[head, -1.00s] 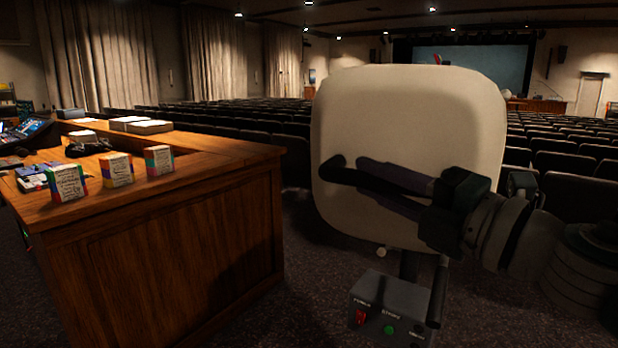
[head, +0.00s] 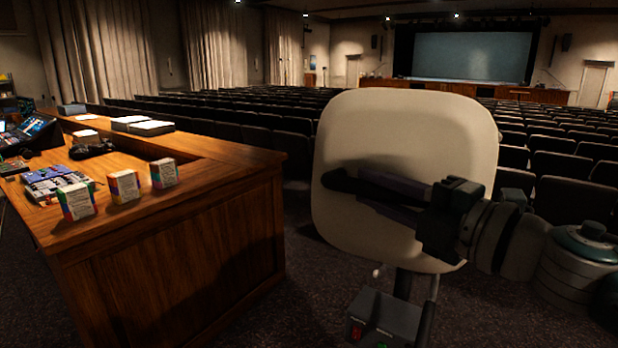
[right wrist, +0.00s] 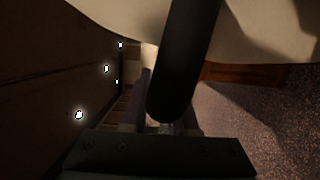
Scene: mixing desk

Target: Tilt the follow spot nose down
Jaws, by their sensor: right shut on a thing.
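The follow spot (head: 415,125) is a large cream, rounded housing on a dark stand, seen from its rear in the head view. A dark bar-shaped handle (head: 345,183) sticks out from it. My right gripper (head: 372,188) comes in from the right and is shut on this handle. In the right wrist view the black handle (right wrist: 187,60) runs down between the fingers, and the cream housing (right wrist: 262,35) fills the top right. The front of the spot is hidden. My left gripper is in neither view.
A control box (head: 385,315) with red and green switches sits low on the stand. A wooden desk (head: 180,245) stands left, with small colored boxes (head: 123,187) on it. Rows of dark seats (head: 560,205) fill the hall towards a lit screen (head: 470,58).

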